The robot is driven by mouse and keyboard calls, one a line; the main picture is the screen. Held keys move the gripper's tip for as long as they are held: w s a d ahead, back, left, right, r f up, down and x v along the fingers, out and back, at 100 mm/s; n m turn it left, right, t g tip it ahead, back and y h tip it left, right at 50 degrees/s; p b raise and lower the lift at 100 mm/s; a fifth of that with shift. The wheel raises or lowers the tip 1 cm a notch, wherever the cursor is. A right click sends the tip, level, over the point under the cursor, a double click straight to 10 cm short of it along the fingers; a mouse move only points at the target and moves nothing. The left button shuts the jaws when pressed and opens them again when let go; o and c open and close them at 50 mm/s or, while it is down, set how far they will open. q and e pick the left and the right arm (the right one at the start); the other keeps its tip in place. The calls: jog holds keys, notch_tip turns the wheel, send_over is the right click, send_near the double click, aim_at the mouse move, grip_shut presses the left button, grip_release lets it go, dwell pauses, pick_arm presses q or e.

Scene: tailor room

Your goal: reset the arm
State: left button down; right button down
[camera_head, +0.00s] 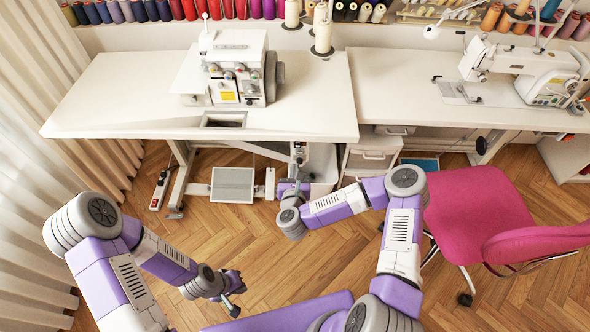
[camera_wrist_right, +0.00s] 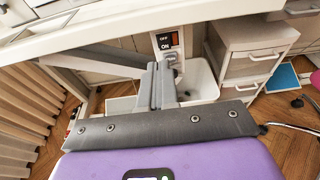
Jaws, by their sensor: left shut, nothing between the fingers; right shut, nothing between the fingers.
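My right gripper (camera_head: 299,158) is under the front edge of the left sewing table, shut and empty. In the right wrist view its closed fingers (camera_wrist_right: 164,84) point at a switch panel (camera_wrist_right: 168,40) marked OFF and ON. The fingertips are close below the panel; I cannot tell whether they touch it. My left gripper (camera_head: 236,296) is low at the bottom left of the head view, over the wooden floor. It is shut and empty.
The left table (camera_head: 120,100) carries a serger (camera_head: 237,70); the right table (camera_head: 405,110) carries a sewing machine (camera_head: 525,70). White drawers (camera_wrist_right: 247,62) stand right of the switch. A pink chair (camera_head: 475,215) is close to my right arm. A foot pedal (camera_head: 232,184) lies below the left table.

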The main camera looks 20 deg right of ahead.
jog(key=shift+a, duration=0.1)
dwell(0.4)
jog(key=s+a+f+n+g+y+p, duration=0.1)
jog(key=s+a+f+n+g+y, duration=0.65)
jog(key=n, duration=1.25)
jog(key=s+d+f+n+g, duration=0.1)
jog(key=s+f+n+g, duration=0.2)
jog(key=s+n, duration=0.5)
jog(key=s+d+f+n+g+y+p, duration=0.1)
jog(key=s+f+n+g, duration=0.2)
jog(key=s+n, duration=0.5)
jog(key=s, duration=0.3)
jog(key=shift+d+n+g, duration=0.2)
jog(key=shift+n+g, duration=0.1)
jog(key=shift+g, duration=0.05)
